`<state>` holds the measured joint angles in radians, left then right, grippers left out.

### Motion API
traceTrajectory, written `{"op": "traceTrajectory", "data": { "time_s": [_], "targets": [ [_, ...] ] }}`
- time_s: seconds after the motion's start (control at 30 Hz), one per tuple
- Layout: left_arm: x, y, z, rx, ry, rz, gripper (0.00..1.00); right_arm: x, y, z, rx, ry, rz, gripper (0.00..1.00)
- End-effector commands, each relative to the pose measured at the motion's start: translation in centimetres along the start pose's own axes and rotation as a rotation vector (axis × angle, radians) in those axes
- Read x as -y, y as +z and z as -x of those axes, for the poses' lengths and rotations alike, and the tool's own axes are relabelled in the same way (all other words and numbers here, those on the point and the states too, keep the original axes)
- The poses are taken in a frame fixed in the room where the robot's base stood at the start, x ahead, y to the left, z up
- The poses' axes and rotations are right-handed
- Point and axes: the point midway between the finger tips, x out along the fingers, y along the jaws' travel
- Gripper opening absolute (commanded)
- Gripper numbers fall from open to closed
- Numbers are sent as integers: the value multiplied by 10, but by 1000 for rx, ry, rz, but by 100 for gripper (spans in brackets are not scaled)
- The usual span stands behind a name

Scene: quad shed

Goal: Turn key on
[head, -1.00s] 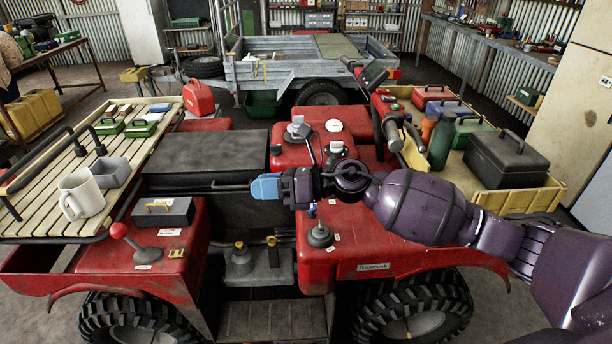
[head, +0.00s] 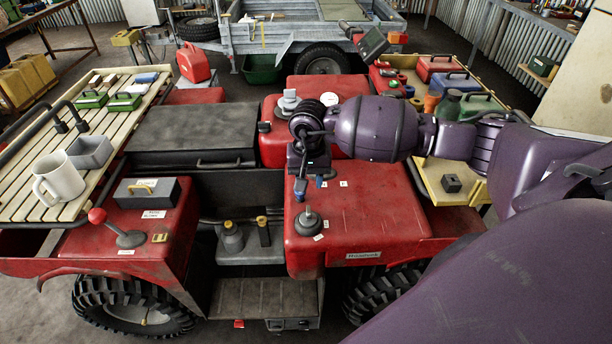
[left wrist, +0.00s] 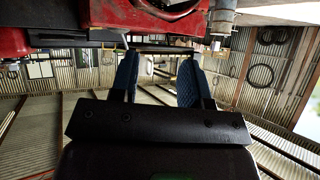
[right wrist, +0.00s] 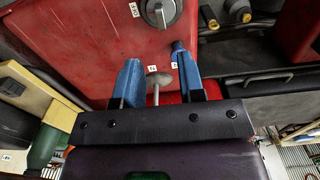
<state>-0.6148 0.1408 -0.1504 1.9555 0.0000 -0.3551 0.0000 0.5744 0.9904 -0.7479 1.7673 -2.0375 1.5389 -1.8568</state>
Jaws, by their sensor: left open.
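My right gripper (right wrist: 158,72) points down over the red body panel of the quad (head: 345,225); it also shows in the head view (head: 308,182). Its blue fingers are apart. A thin stalk with a grey round head (right wrist: 158,78) shows between them. My left gripper (left wrist: 157,75) is open and empty, near red bodywork.
The quad's slatted rack (head: 100,165) carries a white mug (head: 58,178) and a grey tray. A red-knobbed lever (head: 98,216) and a grey box (head: 148,190) are at the left. A trailer (head: 290,35) is behind.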

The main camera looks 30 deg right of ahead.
Motion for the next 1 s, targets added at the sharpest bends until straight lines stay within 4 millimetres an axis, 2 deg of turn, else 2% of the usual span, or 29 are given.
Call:
{"op": "traceTrajectory", "data": {
  "time_s": [0.37,1.0],
  "targets": [
    [0,-1,-2,-12,-1,-1,43,1,0,-14,2,-5,18,36],
    [-3,9,-17,-26,1,-1,43,1,0,-75,2,-6,17,36]
  ]
}}
